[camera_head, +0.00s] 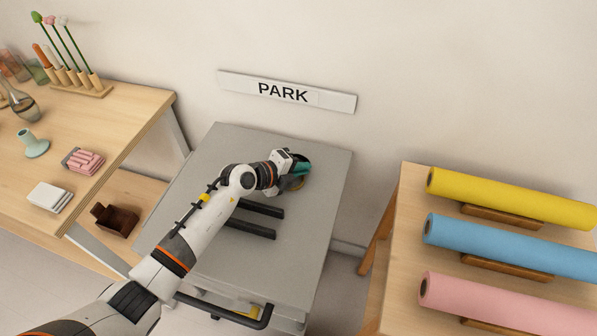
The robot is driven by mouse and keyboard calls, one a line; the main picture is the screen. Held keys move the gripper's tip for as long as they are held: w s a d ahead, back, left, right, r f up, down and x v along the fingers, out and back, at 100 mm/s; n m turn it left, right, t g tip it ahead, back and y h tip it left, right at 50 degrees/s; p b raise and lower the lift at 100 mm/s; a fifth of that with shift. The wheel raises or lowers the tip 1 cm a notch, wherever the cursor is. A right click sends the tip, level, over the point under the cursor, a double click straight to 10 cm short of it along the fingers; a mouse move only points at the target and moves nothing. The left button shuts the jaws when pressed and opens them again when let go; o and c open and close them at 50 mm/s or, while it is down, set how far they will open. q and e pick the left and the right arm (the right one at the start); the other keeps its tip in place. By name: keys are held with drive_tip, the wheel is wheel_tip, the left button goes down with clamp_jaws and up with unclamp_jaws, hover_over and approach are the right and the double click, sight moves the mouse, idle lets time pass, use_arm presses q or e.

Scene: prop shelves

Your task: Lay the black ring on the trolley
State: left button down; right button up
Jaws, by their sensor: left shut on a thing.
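The trolley (318,215) is a grey flat-topped cart with a black push handle at its front, in the middle of the head view. My left gripper (295,168) is over the far right part of its top. It is shut on a dark round thing, the black ring (301,184), which shows only in part beside a teal patch at the jaws. The gripper and wrist hide much of the ring. I cannot tell whether the ring touches the trolley top. My right gripper is out of view.
Two black bars (250,229) lie on the trolley under my forearm. A wooden table (120,125) with vases and small props stands left. A table (398,250) with yellow, blue and pink rolls stands right. A PARK sign (285,92) is on the wall. The trolley's right side is clear.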

use_arm(q)
drive_tip(key=c, duration=1.7)
unclamp_jaws()
drive_tip(key=shift+s+a+r+p, duration=0.15)
drive_tip(key=shift+r+p, duration=0.1)
drive_tip(key=shift+p, duration=0.15)
drive_tip(key=p+v, duration=0.5)
drive_tip(key=v, duration=0.1)
drive_tip(key=shift+r+p, duration=0.1)
drive_tip(key=shift+p, duration=0.25)
drive_tip(key=shift+s+a+r+p, duration=0.2)
drive_tip(key=shift+s+a+p, duration=0.15)
drive_tip(key=shift+a+p, duration=0.15)
drive_tip(key=shift+a, duration=0.1)
